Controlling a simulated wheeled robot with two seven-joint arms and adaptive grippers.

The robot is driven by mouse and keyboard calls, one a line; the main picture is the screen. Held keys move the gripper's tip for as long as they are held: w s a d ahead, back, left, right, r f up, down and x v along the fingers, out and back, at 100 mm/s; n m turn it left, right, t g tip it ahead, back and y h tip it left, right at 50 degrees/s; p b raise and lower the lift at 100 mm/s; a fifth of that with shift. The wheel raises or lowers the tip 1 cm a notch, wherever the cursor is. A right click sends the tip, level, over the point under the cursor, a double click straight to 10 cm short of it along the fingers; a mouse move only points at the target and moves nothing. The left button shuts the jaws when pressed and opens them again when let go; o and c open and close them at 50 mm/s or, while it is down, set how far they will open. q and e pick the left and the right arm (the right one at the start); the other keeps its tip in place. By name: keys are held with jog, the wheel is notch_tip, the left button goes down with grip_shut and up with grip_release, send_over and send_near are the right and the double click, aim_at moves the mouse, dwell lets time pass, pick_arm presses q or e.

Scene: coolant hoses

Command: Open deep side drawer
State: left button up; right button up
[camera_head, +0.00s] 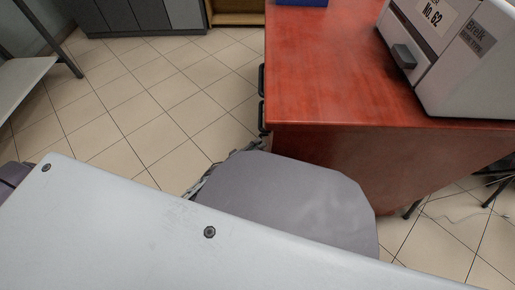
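A red-brown wooden desk (350,70) stands at the right of the head view. Two dark handles show edge-on along its left side, an upper handle (262,80) and a lower handle (262,116). The drawer fronts they belong to face left and are hidden from this angle, so I cannot tell whether a drawer stands out. My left gripper (240,153) shows only as a strip of dark linkage by the desk's left edge, just below the lower handle. My own pale arm links cover most of it. Contact and finger opening cannot be made out. My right gripper is out of view.
A white and grey machine labelled No. 62 (465,60) stands on the desk, with a blue object (300,2) at its back edge. Grey cabinets (135,15) stand at the back. A pale table (25,80) is at the left. Tiled floor (150,95) left of the desk is clear.

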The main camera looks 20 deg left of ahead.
pick_arm(q)
jog(key=shift+c, duration=0.2)
grip_shut()
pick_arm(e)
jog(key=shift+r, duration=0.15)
pick_arm(q)
jog(key=shift+a, duration=0.1)
